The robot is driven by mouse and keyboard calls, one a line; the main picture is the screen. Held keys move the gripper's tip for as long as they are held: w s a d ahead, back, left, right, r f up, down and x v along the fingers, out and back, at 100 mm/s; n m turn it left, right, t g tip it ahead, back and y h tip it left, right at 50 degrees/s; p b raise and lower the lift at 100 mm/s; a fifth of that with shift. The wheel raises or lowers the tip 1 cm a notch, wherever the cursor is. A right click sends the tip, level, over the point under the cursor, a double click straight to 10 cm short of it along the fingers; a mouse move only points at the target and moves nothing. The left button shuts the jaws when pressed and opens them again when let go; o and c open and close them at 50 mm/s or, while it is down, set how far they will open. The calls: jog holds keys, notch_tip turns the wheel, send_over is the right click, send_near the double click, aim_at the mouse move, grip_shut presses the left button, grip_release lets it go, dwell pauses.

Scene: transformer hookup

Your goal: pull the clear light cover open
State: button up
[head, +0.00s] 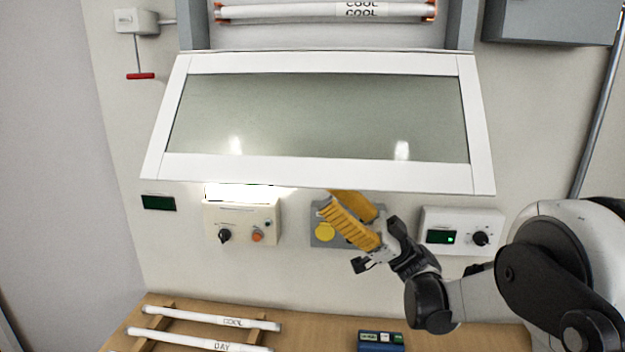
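The clear light cover (320,172), a white frame around a greyish see-through panel, is swung out from the wall below the light housing (196,25). It slants down toward me, its lower edge nearest. My gripper (332,203), with yellow ridged fingers, is just under that lower edge, right of its middle. The upper finger's tip meets the edge in the picture; I cannot tell whether it touches. The finger gap is not clear, and nothing is seen held.
A tube marked COOL (290,11) sits in the housing. Below the cover are a control box (241,222), a grey box with a yellow button (324,232), and a display box (462,231). Spare tubes (210,318) and a blue device (380,341) lie on the wooden bench (300,335).

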jog(key=s+v, duration=0.1)
jog(key=v, duration=0.5)
jog(key=shift+w+d+f, duration=0.15)
jog(key=shift+w+d, duration=0.1)
jog(key=shift+w, duration=0.25)
